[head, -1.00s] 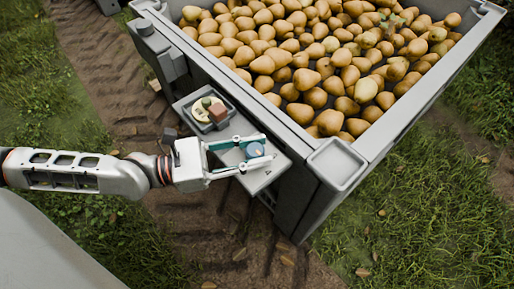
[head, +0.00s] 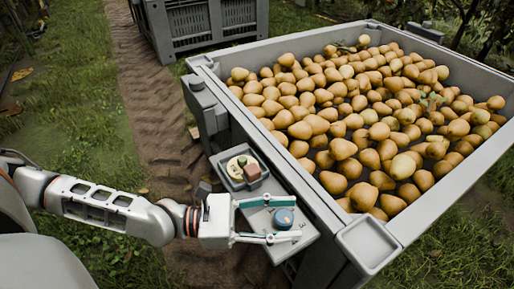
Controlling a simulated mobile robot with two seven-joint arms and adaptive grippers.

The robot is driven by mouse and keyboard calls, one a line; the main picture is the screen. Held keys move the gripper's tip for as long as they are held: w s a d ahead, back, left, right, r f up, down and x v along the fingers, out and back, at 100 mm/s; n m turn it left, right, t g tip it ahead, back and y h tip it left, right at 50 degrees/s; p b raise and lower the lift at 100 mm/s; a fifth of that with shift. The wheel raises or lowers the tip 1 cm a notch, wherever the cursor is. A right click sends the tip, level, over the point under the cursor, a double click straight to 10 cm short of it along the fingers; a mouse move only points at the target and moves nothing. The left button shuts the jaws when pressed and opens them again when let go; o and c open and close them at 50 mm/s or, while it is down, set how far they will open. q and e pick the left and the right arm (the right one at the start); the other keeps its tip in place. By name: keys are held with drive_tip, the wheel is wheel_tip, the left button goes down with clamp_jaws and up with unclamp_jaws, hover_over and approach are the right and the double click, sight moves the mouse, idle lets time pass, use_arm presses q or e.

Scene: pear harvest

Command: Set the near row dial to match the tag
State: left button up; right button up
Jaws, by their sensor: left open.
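My left gripper (head: 294,218) is open, with one teal-and-white finger on each side of the dial. I cannot tell whether the fingers touch it. The dial's marks are too small to read. No readable tag shows. My right gripper is not in view.
The grey bin (head: 318,199) full of pears (head: 370,125) fills the right. Another grey bin (head: 185,45) stands at the back. A dirt track and grass lie at left.

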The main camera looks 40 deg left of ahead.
use_arm(q)
drive_tip(key=shift+s+a, duration=0.1)
drive_tip(key=v, duration=1.1)
drive_tip(key=shift+s+a, duration=0.25)
drive_tip(key=shift+s, duration=0.05)
